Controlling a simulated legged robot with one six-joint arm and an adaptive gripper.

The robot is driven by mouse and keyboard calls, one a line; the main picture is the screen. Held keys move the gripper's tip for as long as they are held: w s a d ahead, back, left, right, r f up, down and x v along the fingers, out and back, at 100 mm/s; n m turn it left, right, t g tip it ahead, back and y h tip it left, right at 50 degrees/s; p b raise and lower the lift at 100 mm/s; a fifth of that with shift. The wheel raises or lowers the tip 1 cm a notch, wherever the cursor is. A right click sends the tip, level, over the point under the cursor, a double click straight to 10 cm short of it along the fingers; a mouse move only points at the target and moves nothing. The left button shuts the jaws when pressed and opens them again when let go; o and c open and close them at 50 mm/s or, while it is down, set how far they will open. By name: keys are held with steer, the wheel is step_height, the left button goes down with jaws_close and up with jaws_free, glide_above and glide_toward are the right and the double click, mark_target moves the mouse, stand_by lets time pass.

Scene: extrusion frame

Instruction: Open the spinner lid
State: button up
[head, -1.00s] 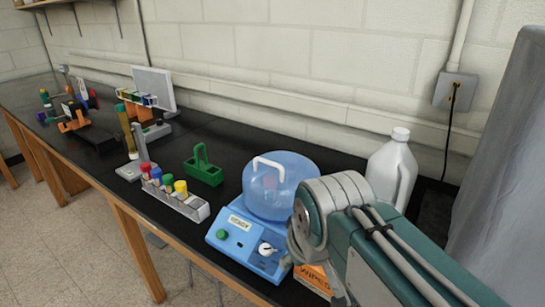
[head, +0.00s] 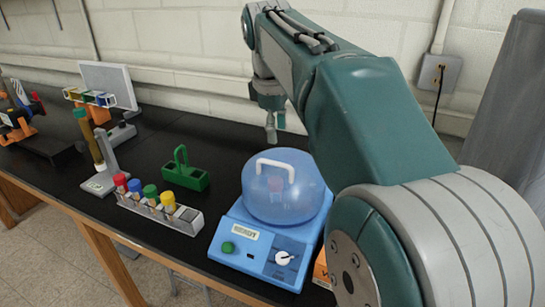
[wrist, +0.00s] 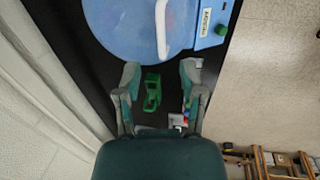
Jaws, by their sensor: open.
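The blue spinner (head: 263,243) stands on the black bench with a control panel, a green button and a dial on its front. Its translucent blue domed lid (head: 282,196) is closed on top, with a white arched handle (head: 276,164). In the wrist view the lid (wrist: 125,25) and handle (wrist: 161,28) show at the top edge, beyond the fingertips. My gripper (wrist: 160,72) is open and empty in the wrist view, apart from the handle. In the head view my gripper (head: 271,125) hangs above and behind the lid, small and partly seen.
A green carrier (head: 183,172) and a rack of colour-capped tubes (head: 160,208) stand left of the spinner. An orange box (head: 321,268) sits at its right, mostly hidden by my arm. The wall is close behind the bench.

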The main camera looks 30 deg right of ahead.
mark_target(279, 163)
steer(key=f, duration=0.5)
steer(key=w+d+f, duration=0.1)
steer(key=f, duration=0.2)
steer(key=shift+f, duration=0.25)
steer(key=shift+d, duration=0.1)
jaws_close()
